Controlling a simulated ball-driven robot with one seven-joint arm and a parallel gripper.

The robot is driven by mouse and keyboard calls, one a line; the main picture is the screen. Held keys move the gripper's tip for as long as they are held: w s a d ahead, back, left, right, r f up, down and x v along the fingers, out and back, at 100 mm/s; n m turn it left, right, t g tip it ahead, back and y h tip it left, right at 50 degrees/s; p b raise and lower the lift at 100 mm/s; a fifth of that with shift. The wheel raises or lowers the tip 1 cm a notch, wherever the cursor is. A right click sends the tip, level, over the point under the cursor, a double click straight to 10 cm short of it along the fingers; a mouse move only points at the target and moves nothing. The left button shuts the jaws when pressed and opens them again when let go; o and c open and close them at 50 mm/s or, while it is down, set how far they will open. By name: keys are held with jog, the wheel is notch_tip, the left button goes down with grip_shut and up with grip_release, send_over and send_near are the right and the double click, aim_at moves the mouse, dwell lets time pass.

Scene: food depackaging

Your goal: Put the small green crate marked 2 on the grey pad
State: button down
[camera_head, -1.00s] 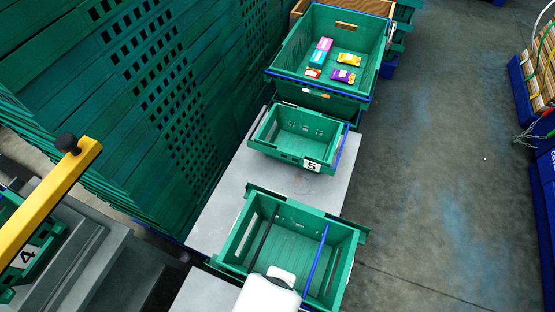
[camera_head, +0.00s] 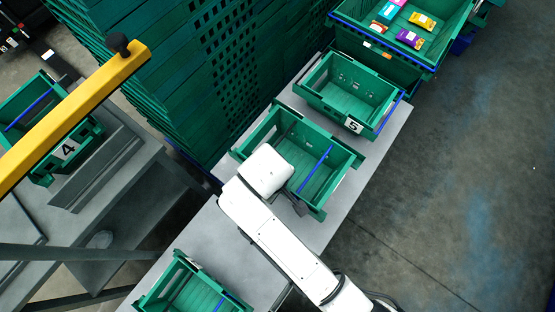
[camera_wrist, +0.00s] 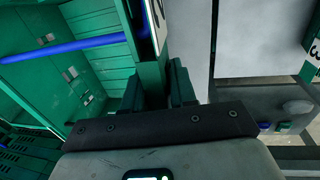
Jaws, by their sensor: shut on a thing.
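A small green crate (camera_head: 338,168) with a blue bar across it is in the middle of the head view, over the light grey table. My gripper (camera_head: 299,206) is at its near side, partly hidden behind my white wrist. In the wrist view my gripper (camera_wrist: 157,88) is shut on the crate's wall, with the crate's inside (camera_wrist: 110,75) and blue bar to the left. A white label (camera_wrist: 154,18) on that wall is seen at a slant; I cannot read its number surely. Whether the crate touches the table is unclear. I cannot pick out a separate grey pad.
Crate 5 (camera_head: 353,125) stands just behind, and a large crate of packets (camera_head: 385,52) is beyond it. Another green crate (camera_head: 163,292) is at the bottom left. Bare grey table (camera_head: 205,245) lies between. Crate 4 (camera_head: 66,149) and a yellow bar (camera_head: 85,105) are left.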

jog(key=shift+w+f, duration=0.25)
jog(key=shift+w, duration=0.05)
jog(key=shift+f+p, duration=0.3)
jog(key=shift+f, duration=1.25)
jog(key=c, duration=0.9)
grip_release()
jog(key=shift+s+f, duration=0.1)
jog(key=shift+f, duration=0.05)
notch_tip(320, 180, up, 12)
jog(key=s+a, duration=0.1)
jog(key=shift+s+a+b, duration=0.15)
jog(key=shift+s+b, duration=0.05)
jog(key=shift+b, duration=0.15)
